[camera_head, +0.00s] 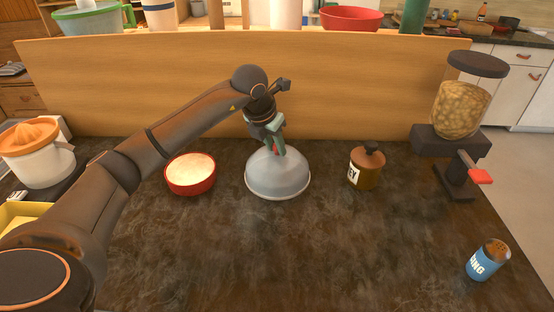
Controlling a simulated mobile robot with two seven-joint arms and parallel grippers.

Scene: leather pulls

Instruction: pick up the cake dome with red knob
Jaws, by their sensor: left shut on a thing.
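The cake dome (278,181) is a pale grey, half-round cover on the dark countertop, in the middle of the head view. A little of its red knob (277,151) shows between the fingers at its top. My left gripper (276,148) comes down from above and is shut on the red knob. The dome's rim looks level, and I cannot tell whether it touches the counter. My right gripper is not in view.
A red bowl (190,174) with pale contents stands left of the dome. A brown lidded jar (367,168) stands right. A dispenser (459,110) and a blue can (488,260) are farther right. A juicer (38,155) is left. A wooden panel (340,85) rises behind; the front counter is clear.

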